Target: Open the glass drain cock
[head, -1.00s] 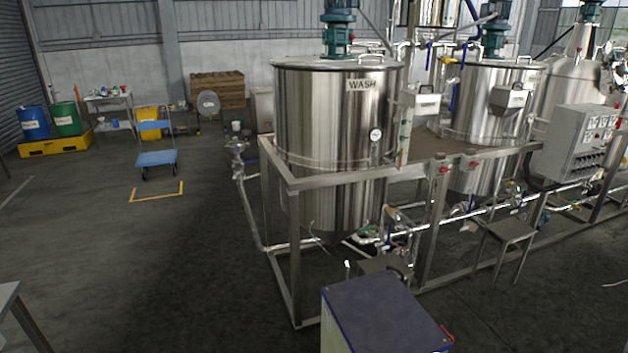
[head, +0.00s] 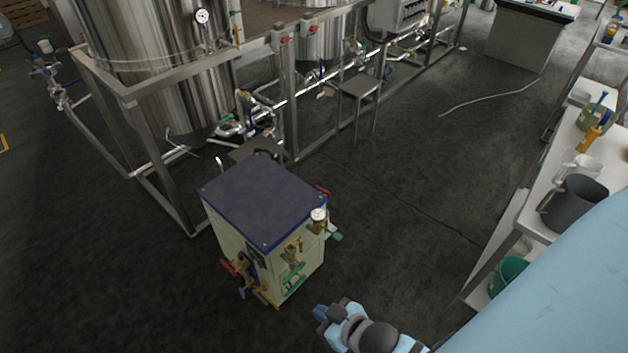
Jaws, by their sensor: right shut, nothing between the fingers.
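I cannot make out for sure which fitting is the glass drain cock. Small valves and pipework (head: 245,118), one with a green handle (head: 228,129), sit low beside the large steel tank (head: 160,70). A cream cabinet with a dark top (head: 262,200) stands in front, with brass fittings (head: 292,252) and red, blue and green handles on its near faces. My right gripper (head: 321,313) is at the bottom middle, shut and empty, apart from the cabinet in the picture. My left gripper is out of view.
A steel frame (head: 160,180) surrounds the tank. At right is a white bench (head: 530,215) with a dark grey jug (head: 574,203). The dark floor between cabinet and bench is clear, apart from a hose (head: 490,100) farther back.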

